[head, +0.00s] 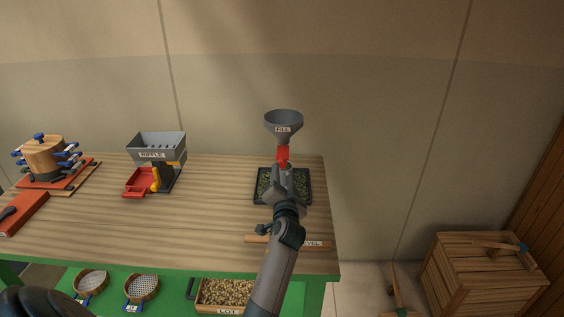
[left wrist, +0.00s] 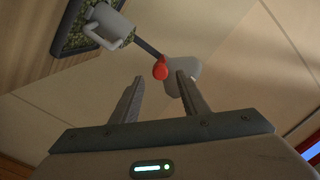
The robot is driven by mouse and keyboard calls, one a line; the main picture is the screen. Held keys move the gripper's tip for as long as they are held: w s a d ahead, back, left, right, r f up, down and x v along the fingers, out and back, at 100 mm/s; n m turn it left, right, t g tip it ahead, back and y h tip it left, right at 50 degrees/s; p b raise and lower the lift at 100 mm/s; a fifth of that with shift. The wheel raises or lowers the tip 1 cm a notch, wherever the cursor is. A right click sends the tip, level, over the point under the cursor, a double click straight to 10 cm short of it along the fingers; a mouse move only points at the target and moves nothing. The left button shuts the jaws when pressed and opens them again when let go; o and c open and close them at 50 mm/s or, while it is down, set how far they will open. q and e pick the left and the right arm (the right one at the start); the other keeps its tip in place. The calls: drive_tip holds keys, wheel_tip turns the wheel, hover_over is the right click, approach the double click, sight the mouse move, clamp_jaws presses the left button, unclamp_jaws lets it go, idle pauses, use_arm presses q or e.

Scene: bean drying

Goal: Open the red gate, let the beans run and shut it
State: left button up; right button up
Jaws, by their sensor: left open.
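The grey funnel (head: 284,122) marked FILL stands above the dark tray (head: 262,197) of green beans near the table's right end. The red gate (head: 282,152) is just below the funnel. In the left wrist view, a rounded red part (left wrist: 160,70) shows beside a pale grey shape, near the line between my fingertips. My left gripper (head: 283,172) reaches up in front of the funnel's lower part and hides part of the tray. In the left wrist view its fingers (left wrist: 158,88) are apart with nothing clasped. My right gripper is out of view.
A riffle box (head: 157,145) with a red pan and a wooden drum-like device (head: 45,158) stand to the left. A wooden leveller (head: 315,243) lies near the front edge, partly behind my arm. Sieves and a bean box (head: 226,292) sit below. The table's middle is clear.

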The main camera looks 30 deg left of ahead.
sight(282, 166)
use_arm(q)
drive_tip(key=p+x, duration=0.1)
drive_tip(key=x, duration=0.5)
drive_tip(key=shift+w+a, duration=0.15)
clamp_jaws()
drive_tip(key=shift+w+a+f+b, duration=0.1)
drive_tip(key=shift+w+a+b, duration=0.15)
drive_tip(key=shift+w+b, duration=0.2)
drive_tip(key=shift+b+x, duration=0.8)
drive_tip(key=shift+x, duration=0.2)
drive_tip(key=shift+w, duration=0.3)
unclamp_jaws()
